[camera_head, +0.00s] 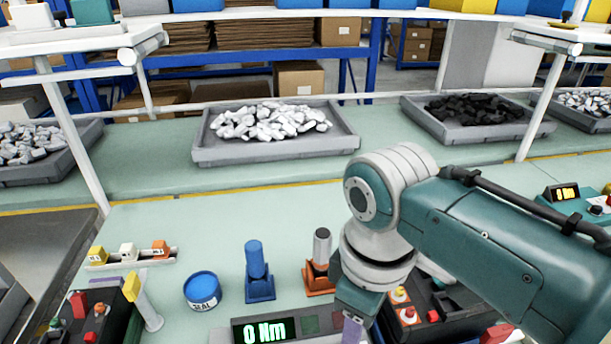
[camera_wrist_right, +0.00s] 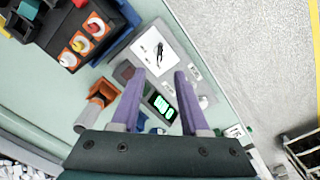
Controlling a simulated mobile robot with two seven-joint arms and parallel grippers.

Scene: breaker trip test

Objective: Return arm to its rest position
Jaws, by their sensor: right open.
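My right arm comes in from the right in the head view and bends down over the bench. My right gripper (camera_head: 352,330) is partly cut off at the bottom of that view. In the right wrist view the right gripper (camera_wrist_right: 156,82) shows two purple fingers apart with nothing between them. Below the fingers is a grey test device with a green lit display (camera_wrist_right: 161,106). In the head view the display (camera_head: 265,332) reads 0 Nm. My left gripper is not in view.
A blue tool in a stand (camera_head: 257,270), an orange stand (camera_head: 320,265) with a grey-topped tool and a blue SEAL tin (camera_head: 202,290) stand near the arm. A dark device with coloured knobs (camera_wrist_right: 85,35) is close by. Grey trays (camera_head: 205,150) lie behind.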

